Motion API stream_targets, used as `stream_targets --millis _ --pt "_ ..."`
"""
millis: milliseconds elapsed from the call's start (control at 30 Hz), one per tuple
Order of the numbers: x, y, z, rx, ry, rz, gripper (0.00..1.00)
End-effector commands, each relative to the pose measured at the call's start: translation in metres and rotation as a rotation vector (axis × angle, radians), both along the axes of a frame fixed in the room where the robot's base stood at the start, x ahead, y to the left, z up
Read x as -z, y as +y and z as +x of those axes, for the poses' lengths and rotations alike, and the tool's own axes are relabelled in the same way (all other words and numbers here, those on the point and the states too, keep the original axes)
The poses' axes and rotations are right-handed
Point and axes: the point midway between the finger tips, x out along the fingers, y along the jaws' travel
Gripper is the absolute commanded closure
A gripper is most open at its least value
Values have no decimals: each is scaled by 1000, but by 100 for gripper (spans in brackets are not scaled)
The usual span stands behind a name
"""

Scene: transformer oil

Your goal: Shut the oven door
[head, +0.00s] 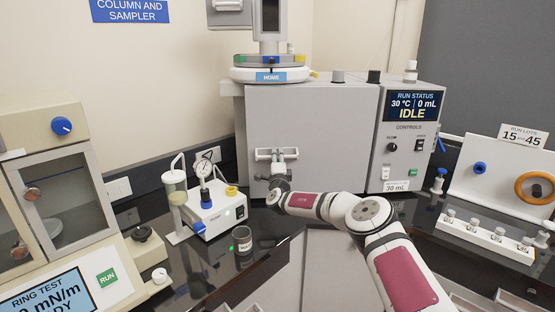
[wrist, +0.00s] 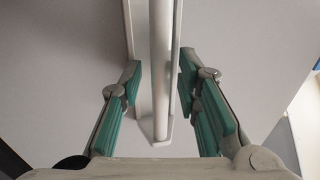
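The oven is the large grey box at the back centre in the head view, with a broad plain door (head: 320,130). Its pale bar handle (head: 277,153) is on the left part of the door. The door looks flush or nearly so; I cannot tell whether it is fully shut. My gripper (head: 277,179) is at the handle, just below and in front of it. In the wrist view, my gripper (wrist: 160,75) is open, its green finger pads on either side of the handle bar (wrist: 163,60). Gaps show between the pads and the bar.
A control panel (head: 408,145) reading IDLE is right of the door. A white pump unit with a gauge (head: 215,208) and a small jar (head: 242,240) stand on the dark bench to the left. A white rack of vials (head: 484,240) is at right.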

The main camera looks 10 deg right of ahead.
Motion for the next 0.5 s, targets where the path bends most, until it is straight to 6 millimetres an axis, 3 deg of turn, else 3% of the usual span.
stream_targets --millis 333,500 --pt "0 0 -2 -1 0 0 68" --pt "3 1 -13 -2 1 2 68"
